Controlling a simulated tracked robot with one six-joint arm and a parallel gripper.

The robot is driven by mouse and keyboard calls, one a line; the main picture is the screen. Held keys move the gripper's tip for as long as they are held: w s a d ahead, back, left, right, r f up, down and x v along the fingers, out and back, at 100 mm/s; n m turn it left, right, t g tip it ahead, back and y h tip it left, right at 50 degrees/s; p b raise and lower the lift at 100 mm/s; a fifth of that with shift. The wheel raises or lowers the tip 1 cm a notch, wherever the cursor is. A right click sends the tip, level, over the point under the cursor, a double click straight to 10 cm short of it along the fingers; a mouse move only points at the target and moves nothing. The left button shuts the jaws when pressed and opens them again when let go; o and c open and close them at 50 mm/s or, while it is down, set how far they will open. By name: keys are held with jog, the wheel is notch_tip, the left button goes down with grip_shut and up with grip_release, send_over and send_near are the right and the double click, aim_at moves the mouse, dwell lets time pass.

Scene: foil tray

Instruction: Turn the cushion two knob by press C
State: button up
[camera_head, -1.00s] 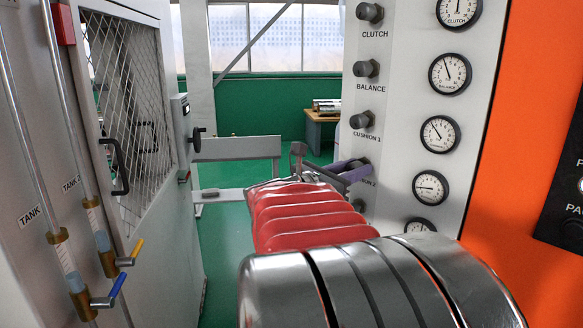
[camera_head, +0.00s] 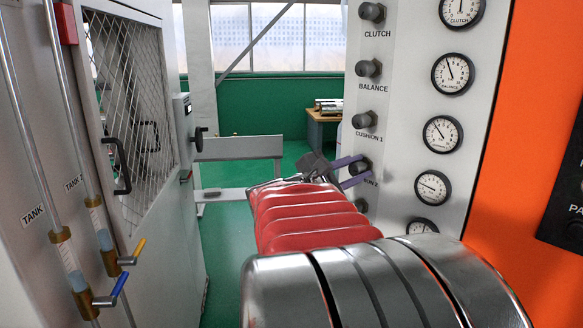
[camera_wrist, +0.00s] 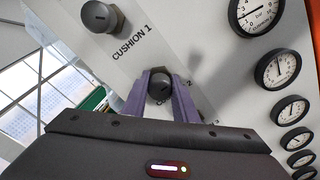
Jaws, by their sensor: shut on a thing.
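The cushion two knob (camera_head: 360,165) is a dark grey round knob on the pale panel, fourth down in its column. Its label is partly covered by a finger, with only the end of it showing. My gripper (camera_head: 353,169) has two purple fingers, shut on this knob with one on each side. In the wrist view the knob (camera_wrist: 160,87) sits between the fingertips (camera_wrist: 161,78). My gripper is rolled, so the panel looks tilted in the wrist view.
The cushion 1 knob (camera_head: 364,119) is just above, with balance (camera_head: 368,68) and clutch (camera_head: 371,12) knobs higher. A column of dial gauges (camera_head: 432,187) runs to the right. A grey cabinet (camera_head: 150,230) with tank pipes stands left. Green floor between is open.

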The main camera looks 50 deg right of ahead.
jog(key=m, duration=0.4)
jog(key=shift+f+m, duration=0.15)
jog(key=shift+m, duration=0.15)
jog(key=m, duration=0.4)
jog(key=shift+s+f, duration=0.1)
jog(key=shift+f+m, duration=0.1)
jog(key=shift+m, duration=0.2)
jog(key=o, duration=1)
jog(key=shift+o, duration=0.2)
jog(key=shift+a+r, duration=0.1)
jog(key=shift+r, duration=0.1)
jog(key=v, duration=1.3)
jog(key=shift+a, duration=0.3)
dwell(1.2)
